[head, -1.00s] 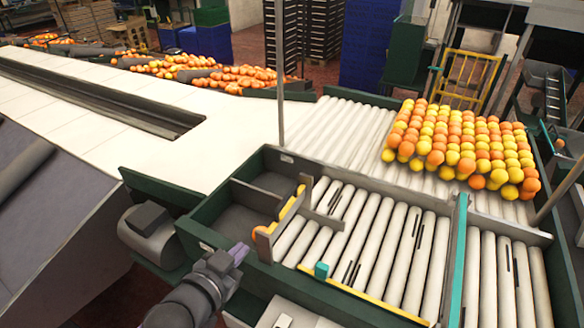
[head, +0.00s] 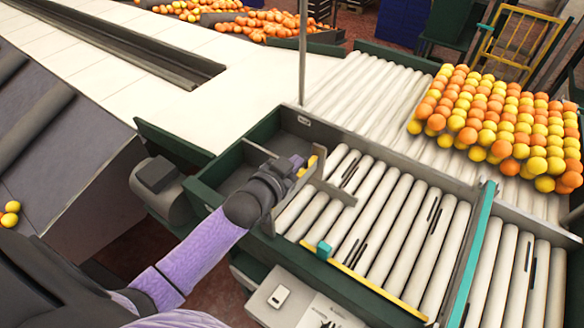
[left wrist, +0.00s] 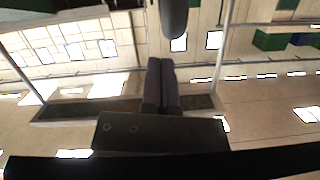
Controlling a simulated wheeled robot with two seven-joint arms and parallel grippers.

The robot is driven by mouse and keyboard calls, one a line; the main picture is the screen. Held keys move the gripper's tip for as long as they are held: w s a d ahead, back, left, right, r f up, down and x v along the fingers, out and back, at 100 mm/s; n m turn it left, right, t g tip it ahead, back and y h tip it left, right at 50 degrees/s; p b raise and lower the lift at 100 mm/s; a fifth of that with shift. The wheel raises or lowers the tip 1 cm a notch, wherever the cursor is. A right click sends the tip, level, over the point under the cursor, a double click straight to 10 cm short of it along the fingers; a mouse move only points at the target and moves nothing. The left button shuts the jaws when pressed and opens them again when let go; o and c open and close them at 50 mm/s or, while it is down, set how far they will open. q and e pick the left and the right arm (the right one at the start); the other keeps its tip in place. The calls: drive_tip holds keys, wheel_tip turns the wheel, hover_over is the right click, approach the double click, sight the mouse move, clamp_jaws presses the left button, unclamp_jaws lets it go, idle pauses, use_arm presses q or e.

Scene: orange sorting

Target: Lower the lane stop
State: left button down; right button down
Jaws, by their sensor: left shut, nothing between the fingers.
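A low upright plate with a yellow strip (head: 311,165) stands across the near-left end of the roller lane (head: 375,215), and I take it to be the lane stop. My left gripper (head: 298,161) is shut and empty, over the strip, and hides most of it. I cannot tell whether they touch. In the left wrist view the closed fingers (left wrist: 161,64) point towards a dark rounded thing (left wrist: 173,15) at the top edge. My right gripper is out of view.
A teal bar (head: 478,245) crosses the rollers on the right, and a small teal block (head: 323,250) sits on the near rail. Stacked oranges and yellow fruit (head: 500,125) lie on rollers at the back right. A thin post (head: 302,50) rises behind the lane.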

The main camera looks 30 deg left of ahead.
use_arm(q)
drive_tip(key=shift+a+f, duration=0.25)
drive_tip(key=shift+f, duration=0.9)
